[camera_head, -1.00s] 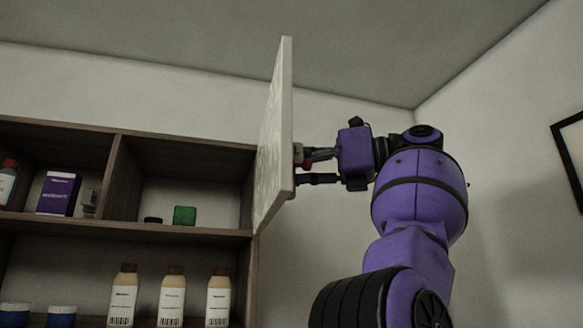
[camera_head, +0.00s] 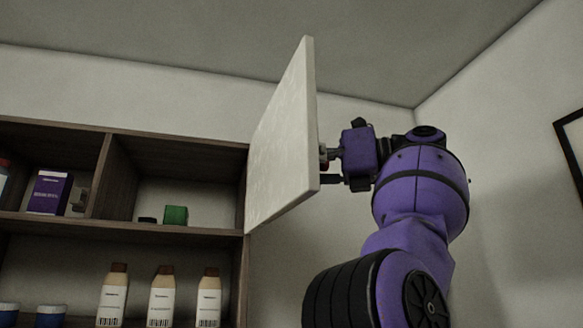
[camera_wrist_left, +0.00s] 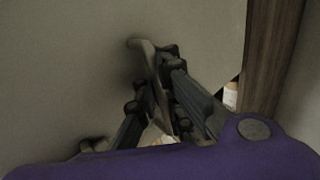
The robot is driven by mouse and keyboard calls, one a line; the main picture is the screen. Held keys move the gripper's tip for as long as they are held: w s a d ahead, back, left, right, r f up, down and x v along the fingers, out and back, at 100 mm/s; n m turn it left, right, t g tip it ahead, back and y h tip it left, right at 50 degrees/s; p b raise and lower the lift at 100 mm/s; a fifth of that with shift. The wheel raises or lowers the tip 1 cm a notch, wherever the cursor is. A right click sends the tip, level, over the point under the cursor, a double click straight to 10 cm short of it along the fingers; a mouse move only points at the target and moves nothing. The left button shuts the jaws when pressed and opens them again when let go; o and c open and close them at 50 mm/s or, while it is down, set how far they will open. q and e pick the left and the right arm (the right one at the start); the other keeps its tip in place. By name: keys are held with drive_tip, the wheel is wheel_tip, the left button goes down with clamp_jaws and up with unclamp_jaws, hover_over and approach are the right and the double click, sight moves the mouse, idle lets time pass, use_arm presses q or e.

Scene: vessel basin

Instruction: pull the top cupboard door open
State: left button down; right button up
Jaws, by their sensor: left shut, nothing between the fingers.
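The top cupboard door (camera_head: 285,140) is a pale panel standing wide open at the right end of the cupboard's upper row, its inner face towards me. My left gripper (camera_head: 325,167) is on the far, outer side of the door, close to its free edge; the door hides the fingertips in the head view. In the left wrist view the gripper (camera_wrist_left: 165,75) is shut beside the door's pale face (camera_wrist_left: 60,70). A thin pale bar (camera_wrist_left: 143,62) shows by the fingers; I cannot tell whether it is the handle. My right gripper is not in view.
The wooden cupboard (camera_head: 180,229) holds a purple box (camera_head: 48,192), a green box (camera_head: 175,214) and several bottles (camera_head: 160,298). A dark picture frame (camera_head: 570,140) hangs on the right wall. The door's opening in front of the upper right compartment is clear.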

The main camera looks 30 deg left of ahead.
use_arm(q)
drive_tip(key=shift+d+f, duration=0.2)
drive_tip(key=shift+d, duration=0.05)
drive_tip(key=c, duration=2.2)
unclamp_jaws()
drive_tip(key=shift+d, duration=0.2)
drive_tip(key=shift+s+d+r, duration=0.1)
drive_tip(key=shift+d+r, duration=0.1)
drive_tip(key=shift+a, duration=0.1)
